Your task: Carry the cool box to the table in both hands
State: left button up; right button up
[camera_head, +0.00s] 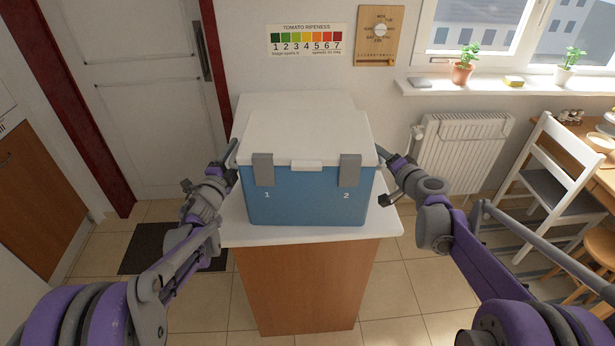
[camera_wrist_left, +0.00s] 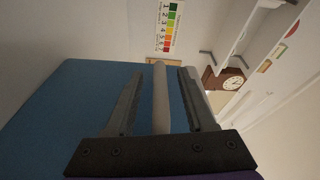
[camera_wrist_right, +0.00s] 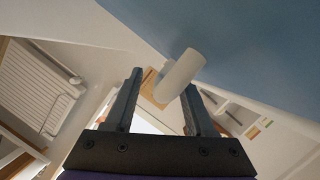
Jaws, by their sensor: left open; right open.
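The cool box (camera_head: 305,195) has a blue body, a white lid and two grey latches marked 1 and 2. It stands upright on a white-topped wooden cabinet (camera_head: 240,233). My left gripper (camera_head: 231,157) is open at the box's left side; in the left wrist view a pale handle bar (camera_wrist_left: 160,100) lies between its fingers. My right gripper (camera_head: 384,157) is open at the right side; in the right wrist view a pale handle (camera_wrist_right: 180,76) sits at and beyond its fingertips. Contact cannot be told. A wooden table (camera_head: 577,135) shows partly at the right edge.
A white chair (camera_head: 555,165) stands in front of the table, and a wooden stool (camera_head: 597,245) stands nearby. A radiator (camera_head: 462,150) is under the windowsill (camera_head: 500,86). A dark mat (camera_head: 150,250) lies by the door (camera_head: 150,90). Tiled floor shows around the cabinet.

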pick_arm(q)
grip_shut()
pick_arm(e)
grip_shut()
dwell(1.3)
